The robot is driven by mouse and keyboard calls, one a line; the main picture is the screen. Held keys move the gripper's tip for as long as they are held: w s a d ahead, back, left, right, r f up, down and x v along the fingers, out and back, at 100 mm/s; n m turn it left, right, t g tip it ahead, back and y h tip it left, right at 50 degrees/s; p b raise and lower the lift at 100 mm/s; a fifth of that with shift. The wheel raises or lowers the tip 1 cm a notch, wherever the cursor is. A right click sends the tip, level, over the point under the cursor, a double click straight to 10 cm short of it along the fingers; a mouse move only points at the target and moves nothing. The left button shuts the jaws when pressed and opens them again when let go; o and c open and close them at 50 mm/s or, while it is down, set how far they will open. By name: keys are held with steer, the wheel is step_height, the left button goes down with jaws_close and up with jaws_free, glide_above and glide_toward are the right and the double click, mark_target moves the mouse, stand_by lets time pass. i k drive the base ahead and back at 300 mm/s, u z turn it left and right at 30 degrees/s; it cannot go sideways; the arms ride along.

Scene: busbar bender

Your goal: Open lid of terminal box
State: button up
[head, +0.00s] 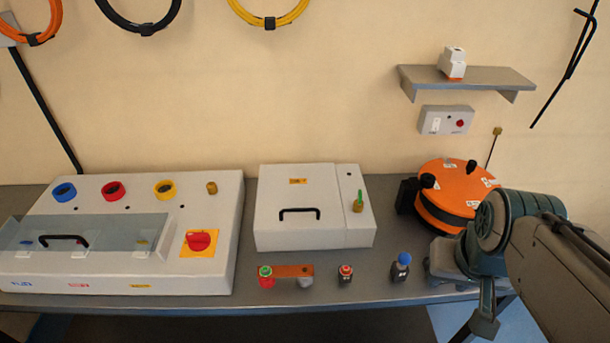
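The terminal box appears to be the white box (270,233) in the middle of the bench in the head view. Its flat lid (317,187) lies closed and carries a black bar handle (299,211) and a small yellow label. A narrow panel on its right side holds a brass fitting with a green stick (358,202). My arm comes in from the lower right, well to the right of the box and apart from it. My gripper (484,325) seems to hang low at the bench's front edge; its fingers are too unclear to judge.
A white console (215,255) with a clear cover and red switch stands left. Small buttoned parts (345,274) lie along the front of the bench (400,302). An orange reel (455,185) stands right, close to my arm. A shelf (470,78) is on the wall above.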

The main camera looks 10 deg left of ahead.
mark_target(296, 196)
steer(key=z, duration=1.65)
steer(key=k, duration=1.2)
steer(key=u, duration=2.15)
steer(key=i, duration=0.5)
steer(key=z, duration=0.05)
